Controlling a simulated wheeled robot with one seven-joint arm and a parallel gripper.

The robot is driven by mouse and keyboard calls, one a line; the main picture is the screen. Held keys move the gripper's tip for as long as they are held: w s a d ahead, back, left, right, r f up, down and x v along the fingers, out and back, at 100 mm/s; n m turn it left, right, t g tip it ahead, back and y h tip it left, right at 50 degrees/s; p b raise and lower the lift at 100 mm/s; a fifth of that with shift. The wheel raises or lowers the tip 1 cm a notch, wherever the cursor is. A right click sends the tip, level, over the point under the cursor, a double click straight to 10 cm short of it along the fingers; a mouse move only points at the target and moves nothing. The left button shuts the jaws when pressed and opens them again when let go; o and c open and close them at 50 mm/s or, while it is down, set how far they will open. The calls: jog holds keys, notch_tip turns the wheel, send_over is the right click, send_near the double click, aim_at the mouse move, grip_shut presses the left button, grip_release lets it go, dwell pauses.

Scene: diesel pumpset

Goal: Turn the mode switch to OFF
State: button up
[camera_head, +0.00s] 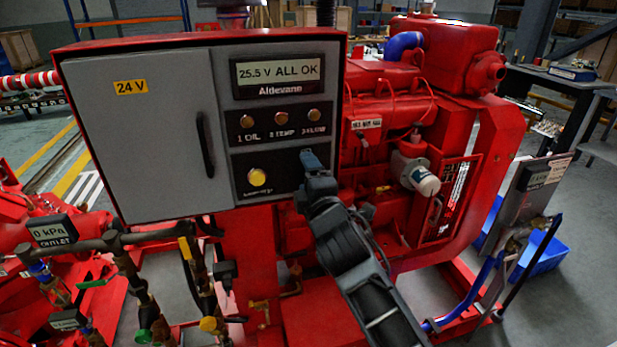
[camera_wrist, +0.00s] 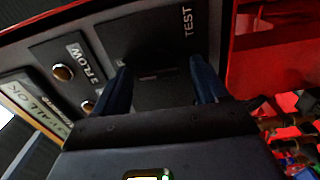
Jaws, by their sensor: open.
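The control box (camera_head: 140,165) is red with a grey door and a dark panel at its right. My gripper (camera_head: 312,165) is at the panel's lower right and hides the mode switch there. In the wrist view, the two blue fingers of my gripper (camera_wrist: 161,82) are open and point at a black plate (camera_wrist: 140,40) marked TEST. A dark shape between the fingers may be the mode switch, but its handle and setting cannot be made out. Whether the fingers touch anything is not clear.
A display (camera_head: 279,72) reads 25.5 V ALL OK. Below it are three round indicators (camera_head: 280,115) and a yellow button (camera_head: 257,177). The red engine (camera_head: 385,170) is close to the right. Pipes and valves (camera_head: 150,250) crowd the space below the box.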

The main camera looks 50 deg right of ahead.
jog(key=b+v, duration=0.2)
jog(key=v, duration=0.5)
jog(key=shift+s+a, duration=0.25)
jog(key=shift+s, duration=0.1)
jog(key=shift+f, duration=0.1)
